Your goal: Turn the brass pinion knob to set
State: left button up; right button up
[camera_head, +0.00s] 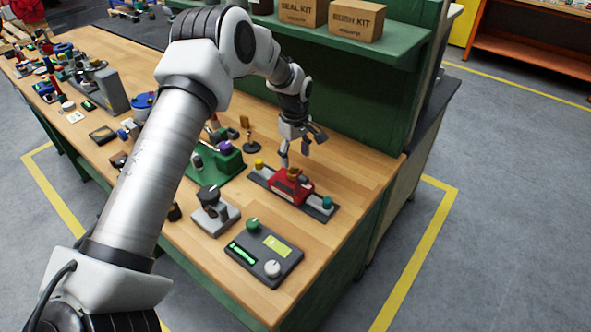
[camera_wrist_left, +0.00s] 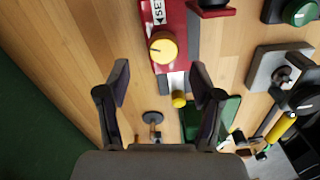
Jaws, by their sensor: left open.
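The red valve actuator (camera_head: 285,190) sits on a dark rail on the wooden bench, with a brass knob (camera_head: 293,174) on top. In the left wrist view the brass knob (camera_wrist_left: 163,47) shows a dark pointer mark, and a white SET label (camera_wrist_left: 159,12) is beside it on the red body. My left gripper (camera_head: 301,149) points down just behind and above the actuator. It is open, and its fingers (camera_wrist_left: 161,82) are apart with nothing between them. The knob lies beyond the fingertips, not touched as far as I can see. My right gripper is not in view.
A yellow knob (camera_head: 259,163) and a teal knob (camera_head: 327,203) stand at the rail's ends. A green fixture (camera_head: 222,168), a grey lever unit (camera_head: 214,214) and a dark control box (camera_head: 265,255) are nearby. A green shelf (camera_head: 400,50) with boxes rises behind. Bench right of the rail is clear.

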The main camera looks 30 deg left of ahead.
aim_at(293, 170)
pick_arm(q)
jog(key=f, duration=0.1)
jog(key=f+p, duration=0.1)
jog(key=f, duration=0.2)
jog(key=shift+s+a+f, duration=0.1)
jog(key=shift+s+a, duration=0.1)
jog(key=shift+s, duration=0.15)
jog(key=shift+w+f, duration=0.2)
jog(key=shift+f, duration=0.35)
jog(key=shift+s+d+r, duration=0.1)
jog(key=c, duration=1.1)
jog(key=shift+c, duration=0.2)
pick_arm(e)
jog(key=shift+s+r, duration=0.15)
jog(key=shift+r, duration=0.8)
